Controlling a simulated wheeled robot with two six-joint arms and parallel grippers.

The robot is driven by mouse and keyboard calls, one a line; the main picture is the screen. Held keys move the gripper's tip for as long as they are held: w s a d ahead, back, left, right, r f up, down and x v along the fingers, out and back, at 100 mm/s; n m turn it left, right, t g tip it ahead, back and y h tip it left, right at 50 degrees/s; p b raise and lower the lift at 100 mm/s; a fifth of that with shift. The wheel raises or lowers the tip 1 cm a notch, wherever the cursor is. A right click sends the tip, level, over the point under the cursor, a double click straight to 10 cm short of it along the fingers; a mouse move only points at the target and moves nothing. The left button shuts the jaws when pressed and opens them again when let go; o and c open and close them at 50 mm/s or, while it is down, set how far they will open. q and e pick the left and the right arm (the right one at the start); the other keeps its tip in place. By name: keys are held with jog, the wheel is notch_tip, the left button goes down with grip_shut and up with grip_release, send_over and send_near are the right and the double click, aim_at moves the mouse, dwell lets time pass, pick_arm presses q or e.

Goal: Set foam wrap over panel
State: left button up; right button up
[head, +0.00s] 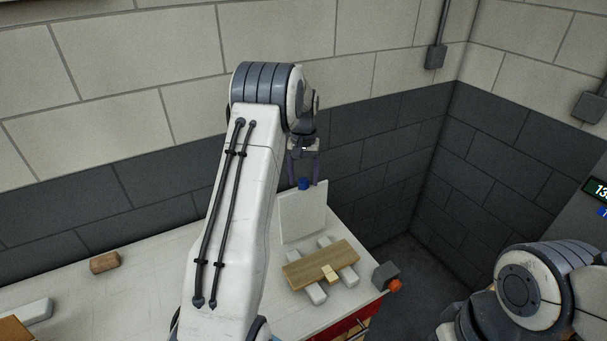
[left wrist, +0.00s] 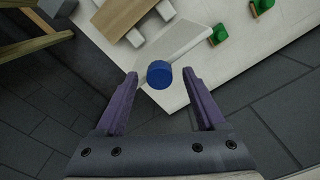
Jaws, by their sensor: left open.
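A white foam sheet (head: 303,212) stands upright at the back of the bench, with a blue knob (head: 304,184) at its top edge. It also shows in the left wrist view (left wrist: 182,48), with the blue knob (left wrist: 159,74) nearer the camera. My left gripper (head: 304,181) is above the sheet, and its purple fingers are open on either side of the knob (left wrist: 161,73); I see gaps at both sides. My right gripper is not in view.
The bench top (head: 130,290) is mostly clear at left, except a brown block (head: 104,263) and a white piece (head: 30,312). A dark box with an orange-red knob (head: 395,286) sits at the bench's right corner. Green pieces (left wrist: 218,35) show in the left wrist view.

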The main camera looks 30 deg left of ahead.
pick_arm(q)
jog(key=shift+f, duration=0.1)
grip_shut()
dwell(1.4)
